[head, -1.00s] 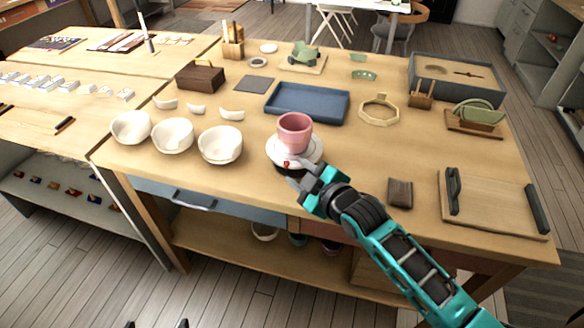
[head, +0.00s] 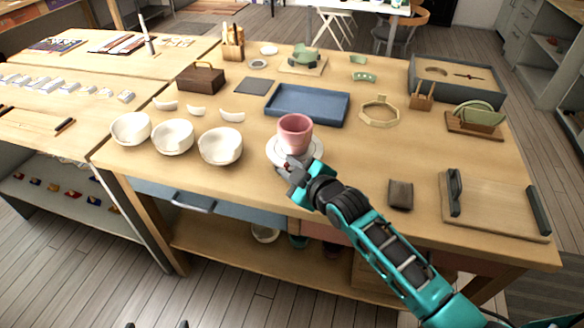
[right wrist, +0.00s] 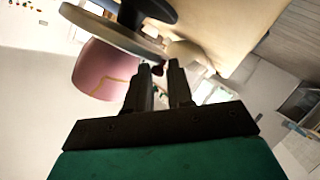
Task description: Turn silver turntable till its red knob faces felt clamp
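The silver turntable (head: 308,162) is a pale round disc near the table's front edge, with a pink cup (head: 295,134) upright on it. Its small red knob (head: 288,167) is on the near rim, partly covered by my right gripper (head: 290,172). In the right wrist view the disc (right wrist: 110,32), the cup (right wrist: 102,70) with a gold seam and the dark red knob (right wrist: 158,69) appear inverted. I cannot tell which object is the felt clamp.
White bowls (head: 221,146) stand left of the turntable and a blue tray (head: 307,104) lies behind it. A wooden two-post stand (head: 421,96), an octagonal frame (head: 380,112), a brown block (head: 400,194) and a handled board (head: 495,203) are to the right.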

